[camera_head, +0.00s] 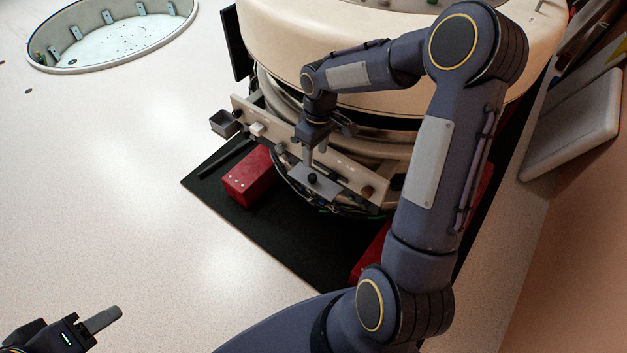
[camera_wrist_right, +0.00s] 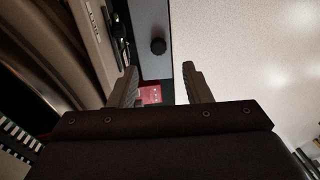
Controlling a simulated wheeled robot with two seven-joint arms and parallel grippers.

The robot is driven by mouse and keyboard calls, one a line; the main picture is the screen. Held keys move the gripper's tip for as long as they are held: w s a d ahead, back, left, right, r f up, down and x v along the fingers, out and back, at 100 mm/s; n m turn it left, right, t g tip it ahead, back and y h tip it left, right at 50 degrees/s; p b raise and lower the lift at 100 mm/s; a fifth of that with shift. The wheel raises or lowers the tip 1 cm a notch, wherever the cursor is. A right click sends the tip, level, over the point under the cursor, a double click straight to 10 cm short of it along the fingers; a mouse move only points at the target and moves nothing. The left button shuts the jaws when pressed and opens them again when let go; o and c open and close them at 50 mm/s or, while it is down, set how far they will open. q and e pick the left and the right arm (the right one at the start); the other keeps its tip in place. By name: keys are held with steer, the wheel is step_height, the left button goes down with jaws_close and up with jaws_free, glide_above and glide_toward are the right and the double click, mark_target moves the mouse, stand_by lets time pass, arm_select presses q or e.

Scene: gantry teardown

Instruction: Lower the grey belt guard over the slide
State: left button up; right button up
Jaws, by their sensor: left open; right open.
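A grey plate with a black knob (camera_head: 315,183), which looks like the belt guard, sits at the front of a pale crossbeam (camera_head: 265,127). The plate also shows in the right wrist view (camera_wrist_right: 150,20), beyond and between my fingertips. My right gripper (camera_head: 308,158) is above the plate at the beam. Its two fingers stand apart in the right wrist view (camera_wrist_right: 158,80), with nothing held between them. Whether a fingertip touches the plate cannot be told. I cannot clearly make out the slide; my wrist hides part of the beam. My left gripper (camera_head: 102,320) is open and empty at lower left.
A large cream round machine (camera_head: 300,45) stands behind the beam. Red blocks (camera_head: 248,178) rest on a black mat (camera_head: 270,240) below. A small grey open box (camera_head: 224,123) is at the beam's left end. A round recess (camera_head: 110,45) lies far left. The pale floor at left is clear.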

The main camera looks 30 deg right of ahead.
mark_target(307, 186)
steer(key=f, duration=0.3)
steer(key=f+b, duration=0.1)
steer(key=f, duration=0.5)
steer(key=shift+w+a+f, duration=0.1)
steer(key=shift+a, duration=0.2)
steer(key=shift+c, duration=0.4)
